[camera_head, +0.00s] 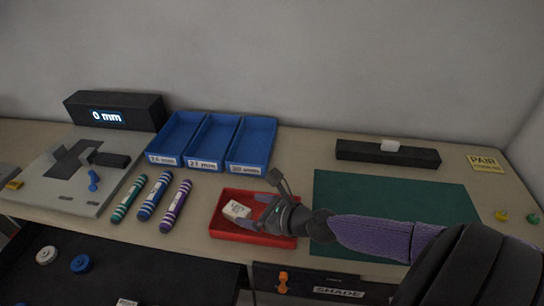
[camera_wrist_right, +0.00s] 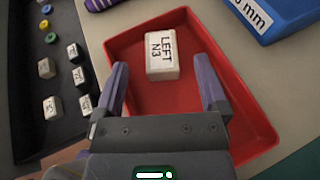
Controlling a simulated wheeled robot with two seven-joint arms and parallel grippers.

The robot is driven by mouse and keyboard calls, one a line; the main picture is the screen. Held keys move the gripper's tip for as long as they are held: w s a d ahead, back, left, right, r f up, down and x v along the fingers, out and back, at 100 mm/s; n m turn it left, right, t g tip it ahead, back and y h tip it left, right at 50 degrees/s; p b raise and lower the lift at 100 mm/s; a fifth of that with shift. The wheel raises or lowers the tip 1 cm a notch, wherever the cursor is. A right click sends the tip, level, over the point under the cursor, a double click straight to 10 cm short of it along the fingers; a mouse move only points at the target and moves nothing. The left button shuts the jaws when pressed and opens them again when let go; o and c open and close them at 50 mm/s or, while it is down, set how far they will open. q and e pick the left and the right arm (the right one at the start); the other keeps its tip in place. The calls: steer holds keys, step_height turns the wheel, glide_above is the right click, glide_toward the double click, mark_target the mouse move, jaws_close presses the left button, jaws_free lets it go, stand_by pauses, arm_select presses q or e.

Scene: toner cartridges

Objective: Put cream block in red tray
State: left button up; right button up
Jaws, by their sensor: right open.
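A cream block (camera_head: 236,210) lies in the red tray (camera_head: 227,230), toward its left side. In the right wrist view the cream block (camera_wrist_right: 163,58) sits on the floor of the red tray (camera_wrist_right: 262,128), with the label "LEFT N3" facing up. My right gripper (camera_head: 255,212) is over the tray, beside the block. In the right wrist view its two fingers (camera_wrist_right: 163,85) are spread apart, with nothing between the tips; the block lies just beyond them. My left gripper is not in view.
Several marked crayon-like cylinders (camera_head: 152,197) lie left of the tray. Blue bins (camera_head: 203,165) stand behind it. A green mat (camera_head: 390,196) lies to the right, with a dark bar (camera_head: 388,153) behind it. A dark open drawer (camera_wrist_right: 30,120) below holds several small blocks and discs.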

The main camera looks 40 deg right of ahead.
steer(key=v, duration=0.7)
